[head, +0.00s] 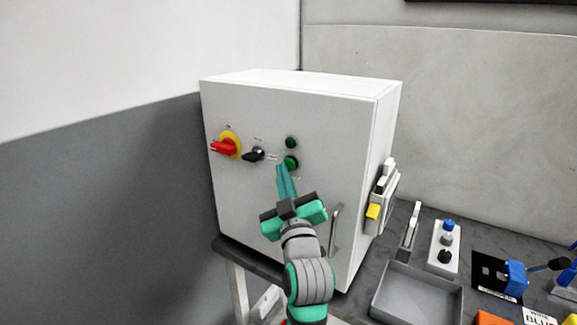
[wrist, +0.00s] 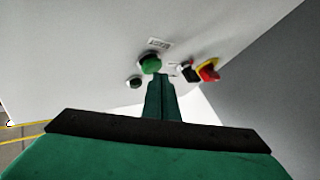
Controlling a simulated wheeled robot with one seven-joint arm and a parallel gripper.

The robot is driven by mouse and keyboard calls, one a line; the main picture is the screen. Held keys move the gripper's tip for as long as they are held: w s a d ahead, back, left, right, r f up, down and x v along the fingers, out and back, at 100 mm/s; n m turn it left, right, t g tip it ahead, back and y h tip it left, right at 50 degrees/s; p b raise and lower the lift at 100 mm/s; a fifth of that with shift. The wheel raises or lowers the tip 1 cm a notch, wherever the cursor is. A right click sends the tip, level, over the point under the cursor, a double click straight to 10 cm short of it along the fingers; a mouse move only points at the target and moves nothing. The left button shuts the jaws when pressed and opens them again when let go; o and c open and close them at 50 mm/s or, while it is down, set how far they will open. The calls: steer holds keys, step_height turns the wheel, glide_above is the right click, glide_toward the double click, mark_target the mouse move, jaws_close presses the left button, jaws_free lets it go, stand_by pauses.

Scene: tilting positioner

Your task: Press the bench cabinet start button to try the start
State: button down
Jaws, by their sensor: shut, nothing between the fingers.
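The white bench cabinet (head: 330,115) stands on the dark bench. Its green start button (head: 291,162) is on the front door, below a dark round lamp or button (head: 291,142). The green button also shows in the wrist view (wrist: 150,63), near a small label. My gripper (head: 284,168) is shut and empty, with its green fingertips just beside and below the green button. In the wrist view the fingertips (wrist: 159,77) end close to the button's lower edge. I cannot tell whether they touch it.
A red and yellow rotary switch (head: 227,146) and a black selector (head: 254,154) sit left of the button. A door handle (head: 335,230) is to the lower right.

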steer(key=shift+w+d, duration=0.3)
steer(key=shift+w, duration=0.1)
stand_by(1.0)
steer(key=shift+s, duration=0.1)
steer(key=shift+s+a, duration=0.5)
steer(key=shift+s, duration=0.15)
steer(key=shift+s+a, duration=0.1)
steer(key=shift+s+a, duration=0.7)
steer(key=shift+s, duration=0.3)
steer(key=shift+s+a, duration=0.7)
steer(key=shift+s, duration=0.25)
